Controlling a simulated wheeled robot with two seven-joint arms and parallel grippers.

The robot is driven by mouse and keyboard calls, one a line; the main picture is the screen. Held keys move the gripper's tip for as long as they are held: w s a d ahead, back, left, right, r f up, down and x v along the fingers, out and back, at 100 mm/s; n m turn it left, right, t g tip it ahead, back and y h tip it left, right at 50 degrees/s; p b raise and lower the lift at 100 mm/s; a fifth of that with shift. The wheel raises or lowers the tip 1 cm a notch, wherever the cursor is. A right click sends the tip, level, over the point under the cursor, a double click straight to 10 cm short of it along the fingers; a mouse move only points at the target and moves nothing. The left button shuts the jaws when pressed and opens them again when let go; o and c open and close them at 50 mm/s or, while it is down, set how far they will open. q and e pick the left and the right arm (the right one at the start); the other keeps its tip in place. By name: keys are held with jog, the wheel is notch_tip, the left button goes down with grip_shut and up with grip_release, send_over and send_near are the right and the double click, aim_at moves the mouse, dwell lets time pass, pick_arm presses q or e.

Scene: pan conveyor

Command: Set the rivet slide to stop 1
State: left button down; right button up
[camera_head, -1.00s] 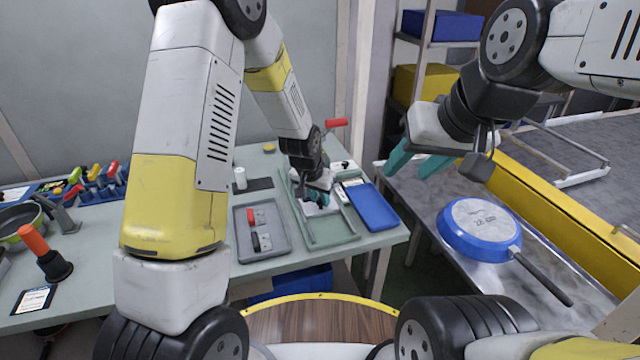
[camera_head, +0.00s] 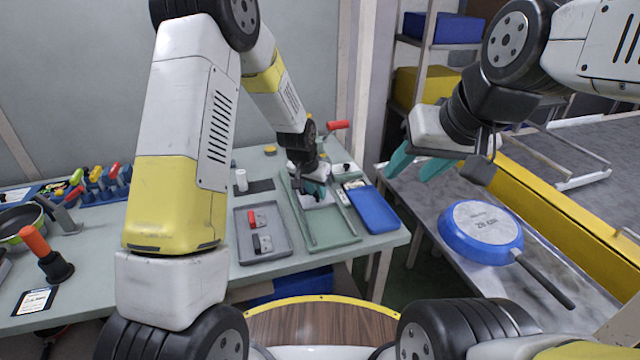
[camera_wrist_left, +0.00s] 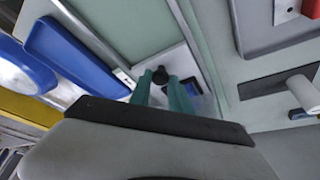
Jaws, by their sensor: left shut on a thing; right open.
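The rivet slide appears as a pale plate (camera_head: 307,201) between two long rails on a green bed (camera_head: 331,238) on the workbench. In the left wrist view the plate (camera_wrist_left: 190,65) carries a round black knob (camera_wrist_left: 160,74) and a dark blue block. My left gripper (camera_head: 313,190) is low over the plate. Its teal fingers (camera_wrist_left: 164,95) are shut on the black knob in the wrist view. Part of the plate is hidden behind the gripper. I cannot read any stop marks. My right gripper (camera_head: 415,165) is open and empty, above the metal table at the right.
A grey tray (camera_head: 279,256) with red and black pieces lies left of the slide, a blue tray (camera_head: 372,208) right of it. A red handle (camera_head: 337,125) stands behind. A blue pan (camera_head: 480,233) lies on the metal conveyor table.

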pick_arm(q)
jog(key=c, duration=1.2)
grip_release()
jog(key=shift+c, duration=0.2)
jog(key=v, duration=0.7)
jog(key=shift+s+r, duration=0.15)
jog(key=shift+r, duration=0.2)
jog(key=shift+a, duration=0.1)
jog(key=s+a+r+n+t, duration=0.1)
jog(key=s+a+r, duration=0.3)
jog(key=s+r, duration=0.3)
jog(key=s+a+r+n, duration=0.2)
jog(key=s+a+r, duration=0.3)
jog(key=r, duration=0.4)
jog(key=s+a+r+n+t, duration=0.1)
jog(key=s+r, duration=0.3)
jog(key=s, duration=1.2)
jog(key=shift+a+r+n, duration=0.2)
jog(key=shift+a+n, duration=0.2)
jog(key=shift+a, duration=0.2)
